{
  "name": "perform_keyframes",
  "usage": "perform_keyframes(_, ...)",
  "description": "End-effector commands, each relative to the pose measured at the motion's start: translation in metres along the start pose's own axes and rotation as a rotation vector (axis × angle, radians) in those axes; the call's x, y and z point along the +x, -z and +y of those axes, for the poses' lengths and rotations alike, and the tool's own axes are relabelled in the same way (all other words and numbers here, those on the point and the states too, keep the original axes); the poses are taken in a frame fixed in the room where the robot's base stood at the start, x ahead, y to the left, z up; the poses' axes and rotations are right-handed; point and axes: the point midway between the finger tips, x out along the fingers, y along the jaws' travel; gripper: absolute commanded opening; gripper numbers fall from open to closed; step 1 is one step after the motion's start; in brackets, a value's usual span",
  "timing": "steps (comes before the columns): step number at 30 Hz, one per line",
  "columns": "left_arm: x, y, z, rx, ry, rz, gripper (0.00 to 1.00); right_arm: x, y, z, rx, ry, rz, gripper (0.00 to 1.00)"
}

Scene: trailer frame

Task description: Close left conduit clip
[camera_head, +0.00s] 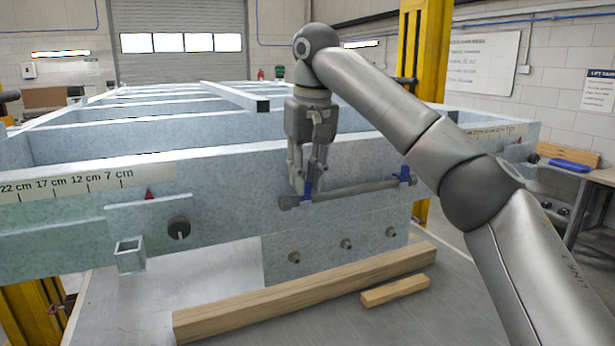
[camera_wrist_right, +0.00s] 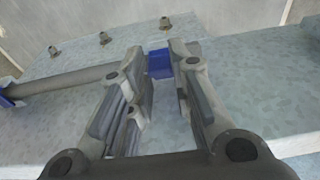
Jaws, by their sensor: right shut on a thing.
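The left conduit clip (camera_head: 307,190) is a small blue part on the grey conduit (camera_head: 355,190), near its left end on the front beam of the trailer frame. My right gripper (camera_head: 308,188) points down at it with its fingers around it. In the right wrist view the blue clip (camera_wrist_right: 160,64) sits between the fingertips (camera_wrist_right: 163,58), which are shut on it. The fingers hide part of the clip, so I cannot tell whether it is latched. A second blue clip (camera_head: 405,175) holds the conduit's right end. My left gripper is not in view.
Below the conduit, a plate with several bolts (camera_head: 345,244) hangs from the beam (camera_head: 230,165). A black knob (camera_head: 179,228) and a square bracket (camera_head: 130,254) are to the left. Two wooden blocks (camera_head: 300,292) (camera_head: 395,290) lie on the grey surface below.

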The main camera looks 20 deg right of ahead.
Motion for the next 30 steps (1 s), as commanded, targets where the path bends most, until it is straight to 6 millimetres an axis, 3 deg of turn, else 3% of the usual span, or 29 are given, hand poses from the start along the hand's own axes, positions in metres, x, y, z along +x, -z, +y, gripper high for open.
perform_keyframes(23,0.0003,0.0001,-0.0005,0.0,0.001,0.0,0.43,0.0034,0.0019,-0.0002,-0.002,-0.002,-0.062,0.0)
perform_keyframes(24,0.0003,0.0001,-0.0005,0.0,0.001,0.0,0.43,0.0034,0.0019,-0.0002,-0.002,-0.002,-0.062,0.23)
perform_keyframes(28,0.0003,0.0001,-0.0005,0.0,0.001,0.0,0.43,0.0029,0.0021,-0.0002,-0.002,-0.001,-0.061,0.39)
perform_keyframes(30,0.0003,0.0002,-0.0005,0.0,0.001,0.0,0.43,0.0025,0.0022,-0.0002,-0.002,-0.001,-0.06,0.42)
